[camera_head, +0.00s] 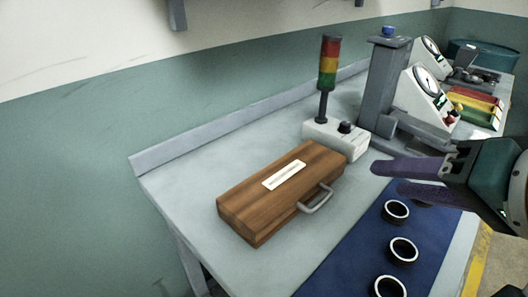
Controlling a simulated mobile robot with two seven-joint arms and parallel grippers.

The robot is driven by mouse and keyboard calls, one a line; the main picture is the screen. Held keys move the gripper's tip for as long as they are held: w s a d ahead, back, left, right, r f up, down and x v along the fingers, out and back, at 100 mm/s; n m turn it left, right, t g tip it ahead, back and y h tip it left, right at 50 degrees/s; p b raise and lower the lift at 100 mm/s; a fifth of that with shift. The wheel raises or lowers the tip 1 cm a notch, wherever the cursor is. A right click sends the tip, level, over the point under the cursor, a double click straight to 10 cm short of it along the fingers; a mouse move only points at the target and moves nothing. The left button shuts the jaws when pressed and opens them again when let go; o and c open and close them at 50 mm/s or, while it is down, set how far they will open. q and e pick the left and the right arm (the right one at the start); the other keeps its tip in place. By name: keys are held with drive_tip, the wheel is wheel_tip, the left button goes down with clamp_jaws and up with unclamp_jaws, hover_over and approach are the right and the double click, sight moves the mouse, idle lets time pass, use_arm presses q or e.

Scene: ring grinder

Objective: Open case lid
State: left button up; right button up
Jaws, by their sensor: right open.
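A brown wooden case (282,190) lies on the grey workbench, left of the blue mat. Its lid is closed. It has a white label (284,176) on top and a grey handle (316,199) on its right-hand side. My right gripper (384,178) comes in from the right, with two dark purple fingers spread apart and nothing between them. It hangs above the bench and mat, to the right of the case and apart from it. My left gripper is not in view.
A blue mat (349,246) holds several white-rimmed rings (403,250). A signal light (328,78) on a white box (338,139) stands behind the case. A grey column machine (386,85) with a dial gauge (425,84) stands farther right. Bare bench (190,185) lies left of the case.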

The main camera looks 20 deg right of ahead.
sight(323, 204)
drive_tip(key=w+f+m+t+b, duration=0.1)
drive_tip(key=f+m+b, duration=0.1)
drive_tip(key=f+b, duration=0.4)
drive_tip(key=w+d+f+m+t+b, duration=0.1)
drive_tip(key=w+f+m+t+b, duration=0.1)
drive_tip(key=f+b, duration=0.4)
drive_tip(key=w+d+f+m+t+b, duration=0.1)
drive_tip(key=f+m+b, duration=0.1)
drive_tip(key=f+b, duration=0.4)
drive_tip(key=shift+w+d+f+m+t+y+b, duration=0.1)
drive_tip(key=shift+w+d+m+t+y+b, duration=0.2)
drive_tip(key=shift+b, duration=2)
drive_tip(key=shift+a+f+b, duration=0.1)
drive_tip(key=shift+f+b, duration=0.1)
drive_tip(key=shift+b, duration=0.35)
drive_tip(key=shift+m, duration=0.3)
drive_tip(key=b+x, duration=0.1)
drive_tip(key=x, duration=0.4)
drive_tip(key=b+x, duration=0.1)
drive_tip(key=x, duration=0.4)
drive_tip(key=shift+w+a+r, duration=0.1)
drive_tip(key=shift+r, duration=0.1)
clamp_jaws()
